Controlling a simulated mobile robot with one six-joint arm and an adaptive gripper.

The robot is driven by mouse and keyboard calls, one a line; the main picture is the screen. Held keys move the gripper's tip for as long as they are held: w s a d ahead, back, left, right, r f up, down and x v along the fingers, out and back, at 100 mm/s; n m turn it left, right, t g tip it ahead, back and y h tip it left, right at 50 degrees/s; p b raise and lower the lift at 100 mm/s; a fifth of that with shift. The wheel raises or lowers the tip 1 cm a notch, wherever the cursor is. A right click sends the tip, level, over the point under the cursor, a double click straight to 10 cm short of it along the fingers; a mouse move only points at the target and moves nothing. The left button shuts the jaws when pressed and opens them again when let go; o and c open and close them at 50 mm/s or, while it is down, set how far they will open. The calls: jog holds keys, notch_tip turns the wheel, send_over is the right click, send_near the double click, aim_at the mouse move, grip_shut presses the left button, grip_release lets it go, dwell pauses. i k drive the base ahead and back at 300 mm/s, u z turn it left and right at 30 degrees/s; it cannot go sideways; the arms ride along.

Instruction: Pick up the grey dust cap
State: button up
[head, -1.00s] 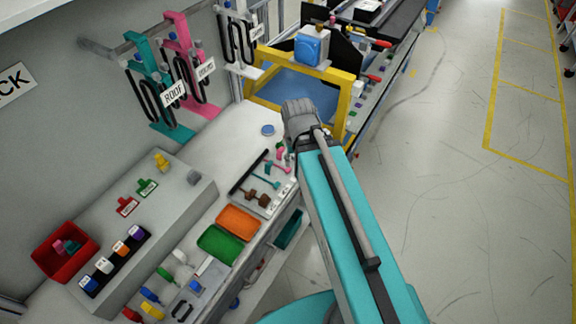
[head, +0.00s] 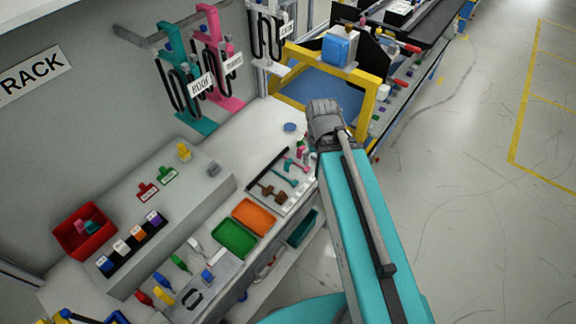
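A small grey piece (head: 213,168), which looks like the grey dust cap, sits on the raised grey block near its right end. It is too small to make out its shape well. My teal arm reaches up the right-middle of the head view and ends at a grey ribbed joint by the bench's right edge. No gripper fingers show, so I cannot tell whether they are open or shut. The grey piece stands apart from my arm, to its left.
Green (head: 234,239) and orange (head: 254,217) trays lie in front. A yellow frame (head: 367,100) stands behind my arm. Open floor lies right.

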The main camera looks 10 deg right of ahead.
aim_at(214, 169)
jog(key=u, duration=0.15)
jog(key=k, duration=1.5)
jog(key=z, duration=0.35)
jog(key=i, duration=1)
jog(key=u, duration=0.05)
